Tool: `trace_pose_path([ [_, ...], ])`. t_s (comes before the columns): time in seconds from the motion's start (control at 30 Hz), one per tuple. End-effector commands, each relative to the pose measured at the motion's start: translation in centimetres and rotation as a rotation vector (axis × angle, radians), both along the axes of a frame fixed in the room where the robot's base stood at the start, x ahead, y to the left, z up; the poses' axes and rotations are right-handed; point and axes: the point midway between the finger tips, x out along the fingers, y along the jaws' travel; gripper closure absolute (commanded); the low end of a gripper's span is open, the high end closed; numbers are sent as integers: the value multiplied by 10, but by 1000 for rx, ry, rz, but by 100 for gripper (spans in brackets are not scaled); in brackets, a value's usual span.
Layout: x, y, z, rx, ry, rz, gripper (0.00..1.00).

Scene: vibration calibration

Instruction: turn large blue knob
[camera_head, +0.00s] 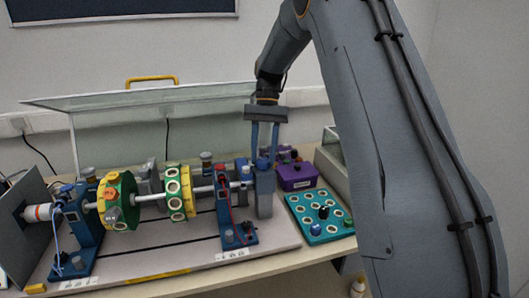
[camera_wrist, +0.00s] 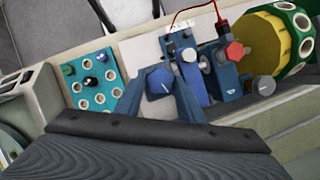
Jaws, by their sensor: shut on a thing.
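The large blue knob (camera_wrist: 158,81) sits between the two fingers of my gripper (camera_wrist: 161,78) in the wrist view, and a light line marks its face. My gripper (camera_head: 263,157) points straight down in the head view, over the blue post at the right end of the shaft rig. Its fingers are shut on the knob (camera_head: 262,163), one on each side. The fingers hide part of the knob's sides. How far the knob is turned cannot be told.
The rig carries yellow-green discs (camera_head: 119,200) on a shaft, with a red knob (camera_wrist: 235,51) nearby. A teal board (camera_head: 318,215) with round holes and a purple box (camera_head: 296,175) stand to the right. A raised clear cover (camera_head: 150,105) is behind.

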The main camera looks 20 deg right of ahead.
Motion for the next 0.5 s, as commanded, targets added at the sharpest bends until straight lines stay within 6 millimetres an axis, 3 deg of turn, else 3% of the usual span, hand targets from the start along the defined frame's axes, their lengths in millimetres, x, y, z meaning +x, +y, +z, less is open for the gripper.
trace_pose_path([
  [0.5,2,1,1,-1,-5,200,88],
])
